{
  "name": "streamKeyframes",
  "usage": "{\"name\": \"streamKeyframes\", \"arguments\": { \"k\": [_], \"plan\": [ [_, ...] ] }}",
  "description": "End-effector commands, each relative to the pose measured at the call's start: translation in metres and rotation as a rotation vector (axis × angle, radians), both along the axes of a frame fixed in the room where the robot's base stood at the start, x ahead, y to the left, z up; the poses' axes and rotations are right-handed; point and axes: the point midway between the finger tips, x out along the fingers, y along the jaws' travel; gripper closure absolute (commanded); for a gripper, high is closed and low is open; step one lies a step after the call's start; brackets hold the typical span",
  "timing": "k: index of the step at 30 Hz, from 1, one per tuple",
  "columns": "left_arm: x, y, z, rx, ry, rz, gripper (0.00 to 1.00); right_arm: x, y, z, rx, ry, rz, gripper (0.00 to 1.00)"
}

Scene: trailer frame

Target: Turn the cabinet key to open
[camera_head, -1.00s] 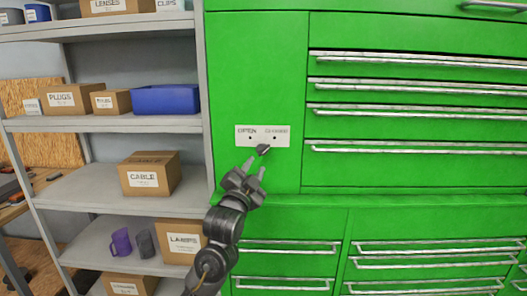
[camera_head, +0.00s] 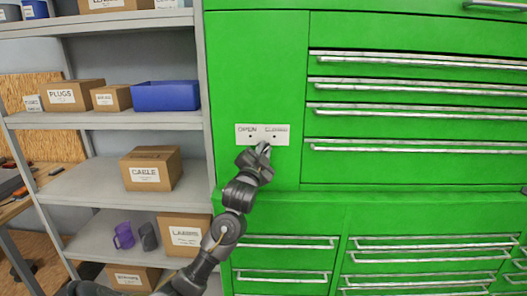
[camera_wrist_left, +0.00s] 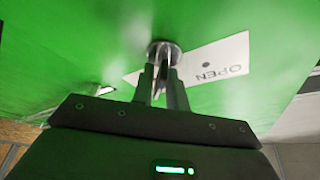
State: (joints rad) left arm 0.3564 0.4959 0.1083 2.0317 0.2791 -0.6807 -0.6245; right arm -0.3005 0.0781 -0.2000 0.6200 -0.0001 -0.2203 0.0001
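The green cabinet (camera_head: 255,70) carries a white plate (camera_head: 242,138) marked OPEN on the left and CLOSED on the right, each with a dark dot. My left gripper (camera_head: 262,149) is at the plate's lower edge in the head view and hides most of the key there. In the left wrist view the round metal key lock (camera_wrist_left: 162,47) sits beside the plate (camera_wrist_left: 228,62). The two fingers of the left gripper (camera_wrist_left: 160,78) are close together at the lock, with the key's narrow metal part between them. My right gripper is not in view.
A grey shelf (camera_head: 100,122) stands left of the cabinet, with boxes, a blue bin (camera_head: 166,97) and a purple mug (camera_head: 123,236). Drawers with long metal handles (camera_head: 400,148) lie right of and below the plate. The green panel around the plate is clear.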

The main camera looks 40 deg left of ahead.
Motion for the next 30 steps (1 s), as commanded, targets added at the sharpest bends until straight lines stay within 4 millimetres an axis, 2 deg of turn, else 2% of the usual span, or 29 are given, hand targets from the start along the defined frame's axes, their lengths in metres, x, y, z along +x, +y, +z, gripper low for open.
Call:
{"name": "streamKeyframes", "arguments": {
  "k": [1, 3, 17, 30],
  "plan": [
    [0.0, 0.0, 0.0, 0.0, 0.0, 0.0, 0.92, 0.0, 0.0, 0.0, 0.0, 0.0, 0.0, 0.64],
    [0.0, 0.0, 0.0, 0.0, 0.0, 0.0, 1.0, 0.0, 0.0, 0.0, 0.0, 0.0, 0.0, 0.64],
    [0.0, 0.0, -0.002, -0.047, -0.035, 0.001, 1.0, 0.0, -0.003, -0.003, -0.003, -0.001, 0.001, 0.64],
    [-0.001, 0.002, -0.001, -0.318, -0.262, 0.002, 1.0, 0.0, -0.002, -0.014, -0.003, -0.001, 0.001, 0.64]
  ]
}}
